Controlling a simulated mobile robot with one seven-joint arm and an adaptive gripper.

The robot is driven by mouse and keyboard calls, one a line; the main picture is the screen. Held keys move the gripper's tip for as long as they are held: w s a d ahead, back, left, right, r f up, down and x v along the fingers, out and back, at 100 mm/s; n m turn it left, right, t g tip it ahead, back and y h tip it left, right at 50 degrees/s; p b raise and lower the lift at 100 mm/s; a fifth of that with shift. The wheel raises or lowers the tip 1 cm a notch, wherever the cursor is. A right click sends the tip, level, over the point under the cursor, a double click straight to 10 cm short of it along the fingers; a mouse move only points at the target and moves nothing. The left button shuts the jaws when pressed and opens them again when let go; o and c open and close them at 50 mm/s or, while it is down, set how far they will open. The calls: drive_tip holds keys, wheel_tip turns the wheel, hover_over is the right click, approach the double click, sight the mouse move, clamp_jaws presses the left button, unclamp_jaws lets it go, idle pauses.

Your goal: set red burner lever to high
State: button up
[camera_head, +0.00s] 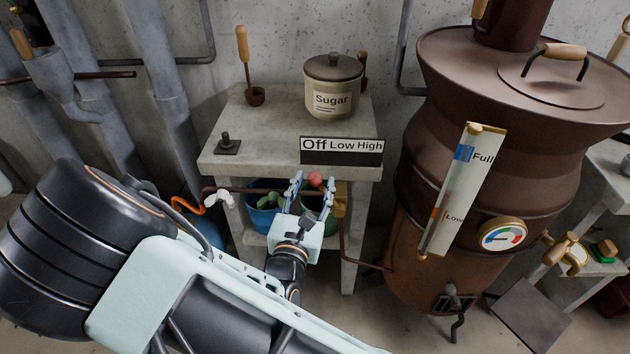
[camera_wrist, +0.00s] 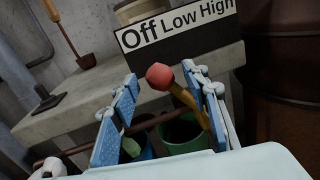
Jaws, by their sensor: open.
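The red burner lever's round red knob (camera_head: 315,180) shows just below the Off/Low/High sign (camera_head: 342,151). In the wrist view the knob (camera_wrist: 160,77) sits between my gripper's fingertips (camera_wrist: 162,75), on a yellowish stem (camera_wrist: 190,104) that slants down to the right. The knob is below the gap between "Off" and "Low" on the sign (camera_wrist: 175,28). My gripper (camera_head: 317,182) is open around the knob, with one blue-padded finger on each side. The right finger is close to the stem; I cannot tell whether they touch. The lever's base is partly hidden.
A concrete table (camera_head: 221,164) carries a sugar jar (camera_head: 332,88), a ladle (camera_head: 243,62) and a small dark weight (camera_head: 228,145). Blue (camera_head: 262,197) and green buckets stand below. A brown pipe (camera_head: 240,190) runs along its front. A large copper boiler (camera_head: 420,160) stands at right.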

drive_tip(key=shift+w+d, duration=0.2)
drive_tip(key=shift+w, duration=0.85)
clamp_jaws()
